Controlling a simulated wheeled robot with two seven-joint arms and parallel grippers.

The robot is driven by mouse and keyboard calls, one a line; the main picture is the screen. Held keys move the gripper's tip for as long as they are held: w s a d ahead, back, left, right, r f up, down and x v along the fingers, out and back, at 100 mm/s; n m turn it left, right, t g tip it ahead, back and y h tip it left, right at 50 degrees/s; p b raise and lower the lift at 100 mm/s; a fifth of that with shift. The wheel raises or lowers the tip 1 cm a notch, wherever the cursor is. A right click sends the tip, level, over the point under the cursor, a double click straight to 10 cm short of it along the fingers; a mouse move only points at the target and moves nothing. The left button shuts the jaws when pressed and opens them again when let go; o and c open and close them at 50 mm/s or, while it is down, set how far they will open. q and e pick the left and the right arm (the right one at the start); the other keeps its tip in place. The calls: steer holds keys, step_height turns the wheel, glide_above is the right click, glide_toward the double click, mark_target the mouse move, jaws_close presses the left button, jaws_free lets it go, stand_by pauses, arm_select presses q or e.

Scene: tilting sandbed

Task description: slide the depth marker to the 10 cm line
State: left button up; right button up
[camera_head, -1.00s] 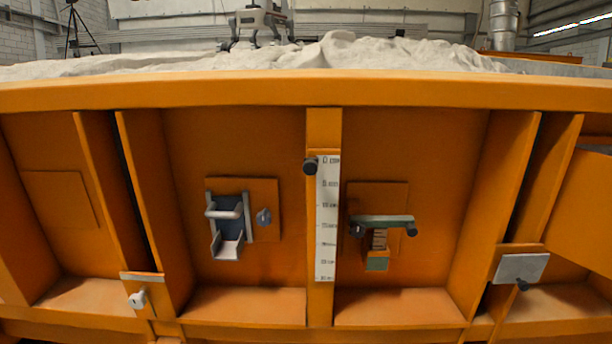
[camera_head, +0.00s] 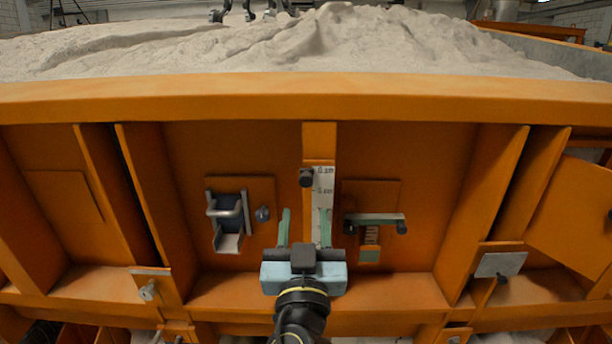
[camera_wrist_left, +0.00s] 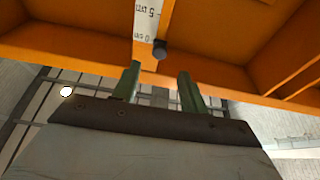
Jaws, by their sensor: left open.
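The depth marker is a dark round knob (camera_head: 306,177) at the left edge of a white scale strip (camera_head: 323,198) on the orange post. It sits beside the 0 cm line; a 5 cm line shows below it. The lower scale is hidden behind my left gripper (camera_head: 305,213), which is open and empty below the knob. In the left wrist view the scale (camera_wrist_left: 146,18) appears upside down. The knob (camera_wrist_left: 160,49) is just beyond the two green fingertips (camera_wrist_left: 159,72), apart from them as far as I can tell. My right gripper is not in view.
A grey latch bracket (camera_head: 228,222) is mounted left of the post, with a small knob (camera_head: 262,214) beside it. A green-grey lever (camera_head: 375,219) is mounted to the right. Orange ribs and a top rim (camera_head: 420,98) frame the panel; sand lies above.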

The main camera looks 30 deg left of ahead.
mark_target(306, 185)
arm_select(q)
steer(key=p+x, duration=0.2)
steer(key=x, duration=0.6)
steer(key=shift+w+a+r, duration=0.1)
steer(key=shift+w, duration=0.05)
steer(key=shift+w+a+r+p, duration=0.15)
steer(key=shift+w+a+p, duration=0.2)
steer(key=shift+w, duration=0.25)
steer(key=shift+c, duration=0.2)
jaws_close()
